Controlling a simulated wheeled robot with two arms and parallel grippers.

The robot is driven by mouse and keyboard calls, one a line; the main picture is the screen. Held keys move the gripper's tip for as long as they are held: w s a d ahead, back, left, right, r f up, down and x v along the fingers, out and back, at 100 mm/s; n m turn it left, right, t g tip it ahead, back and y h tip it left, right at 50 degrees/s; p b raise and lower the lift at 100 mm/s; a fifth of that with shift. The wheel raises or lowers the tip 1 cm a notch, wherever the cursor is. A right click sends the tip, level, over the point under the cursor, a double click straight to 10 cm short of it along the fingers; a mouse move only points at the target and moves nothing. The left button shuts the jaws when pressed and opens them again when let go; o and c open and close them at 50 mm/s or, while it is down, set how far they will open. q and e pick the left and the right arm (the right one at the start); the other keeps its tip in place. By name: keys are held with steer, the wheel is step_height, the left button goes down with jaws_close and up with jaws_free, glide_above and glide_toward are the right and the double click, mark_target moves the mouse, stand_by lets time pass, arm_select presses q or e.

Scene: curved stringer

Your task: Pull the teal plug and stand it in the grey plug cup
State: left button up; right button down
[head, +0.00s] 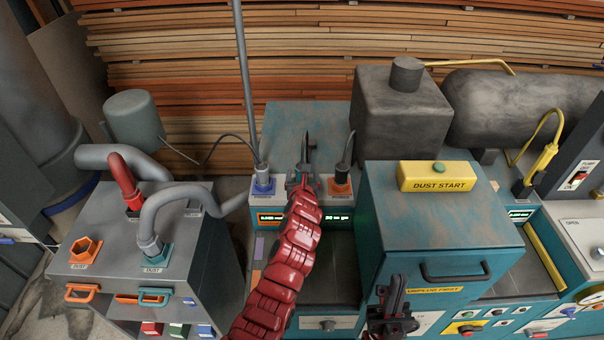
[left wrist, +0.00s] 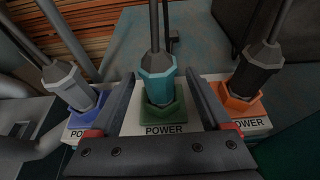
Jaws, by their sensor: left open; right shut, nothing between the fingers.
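The teal plug (left wrist: 157,88) stands upright in a green socket (left wrist: 162,115) marked POWER in the left wrist view. My left gripper (left wrist: 161,74) is open, with one finger on each side of the plug and gaps visible beside it. In the head view my red left arm and left gripper (head: 303,178) cover most of the plug's spot on the power panel. My right gripper (head: 393,308) is shut and empty in front of the teal cabinet, low in the head view. I cannot make out the grey plug cup in either view.
A pale grey plug (left wrist: 67,85) in a blue socket stands left of the teal plug, a black plug (left wrist: 258,68) in an orange socket right of it. The teal cabinet (head: 440,215) rises right of my left arm. A grey hose cabinet (head: 195,265) stands at left.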

arm_select(q)
steer(key=shift+w+f, duration=0.1)
steer(key=shift+w, duration=0.35)
steer(key=x, duration=0.3)
steer(key=shift+s+f, duration=0.1)
steer(key=shift+f, duration=0.05)
steer(key=shift+w+f, duration=0.2)
steer(key=shift+w, duration=0.45)
steer(key=shift+c, duration=0.2)
jaws_close()
